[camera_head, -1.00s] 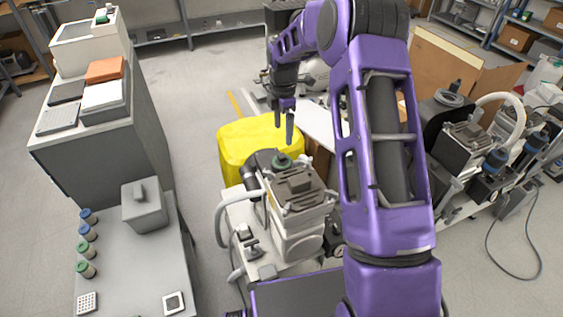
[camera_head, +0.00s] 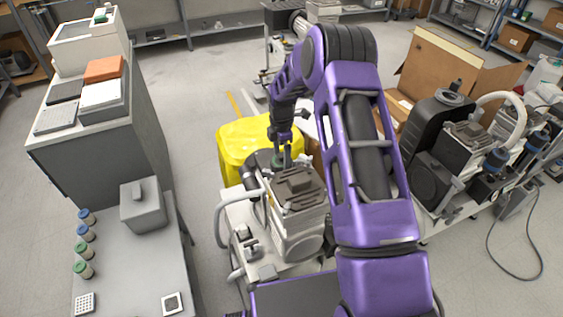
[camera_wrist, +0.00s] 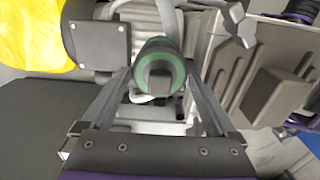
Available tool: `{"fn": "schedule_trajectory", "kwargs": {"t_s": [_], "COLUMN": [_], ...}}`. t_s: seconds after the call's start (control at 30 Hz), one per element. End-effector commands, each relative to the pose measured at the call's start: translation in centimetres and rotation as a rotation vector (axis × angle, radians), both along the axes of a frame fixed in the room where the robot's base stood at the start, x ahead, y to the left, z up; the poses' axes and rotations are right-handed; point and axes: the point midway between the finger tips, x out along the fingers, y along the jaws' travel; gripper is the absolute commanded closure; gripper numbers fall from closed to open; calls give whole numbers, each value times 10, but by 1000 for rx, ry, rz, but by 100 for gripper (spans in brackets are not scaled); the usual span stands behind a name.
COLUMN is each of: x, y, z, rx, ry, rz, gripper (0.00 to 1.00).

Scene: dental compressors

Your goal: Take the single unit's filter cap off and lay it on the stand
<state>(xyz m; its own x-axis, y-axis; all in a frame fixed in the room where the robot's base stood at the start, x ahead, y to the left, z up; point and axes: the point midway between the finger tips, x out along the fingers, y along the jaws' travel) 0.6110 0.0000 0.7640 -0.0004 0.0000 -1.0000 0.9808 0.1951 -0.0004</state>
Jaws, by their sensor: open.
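The single unit (camera_head: 298,205) is a compressor on a light base at the centre of the head view. Its filter cap (camera_wrist: 160,58) is green and round with a dark block on top. My open gripper (camera_wrist: 158,78) has one finger on each side of this cap, with the cap between the tips; whether they touch it I cannot tell. In the head view, my gripper (camera_head: 281,148) points down over the unit's back left, and its fingers partly hide the cap. A low grey stand (camera_head: 130,270) is at the left; I take it as the task's stand.
On the grey stand are a grey lidded box (camera_head: 143,207) and several small blue- and green-capped cylinders (camera_head: 84,250). A yellow cover (camera_head: 233,150) lies behind the unit. More compressors (camera_head: 465,150) and an open cardboard box (camera_head: 435,70) are at the right.

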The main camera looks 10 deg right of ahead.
Motion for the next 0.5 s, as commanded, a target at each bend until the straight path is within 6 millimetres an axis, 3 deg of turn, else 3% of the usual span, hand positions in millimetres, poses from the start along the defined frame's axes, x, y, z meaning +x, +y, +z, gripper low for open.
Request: {"fn": "schedule_trajectory", "kwargs": {"t_s": [0.13, 0.43, 0.5], "x": [0, 0, 0], "y": [0, 0, 0], "z": [1, 1, 1], "rx": [0, 0, 0], "ry": [-1, 0, -1], "rz": [0, 0, 0], "gripper": [11, 65, 68]}}
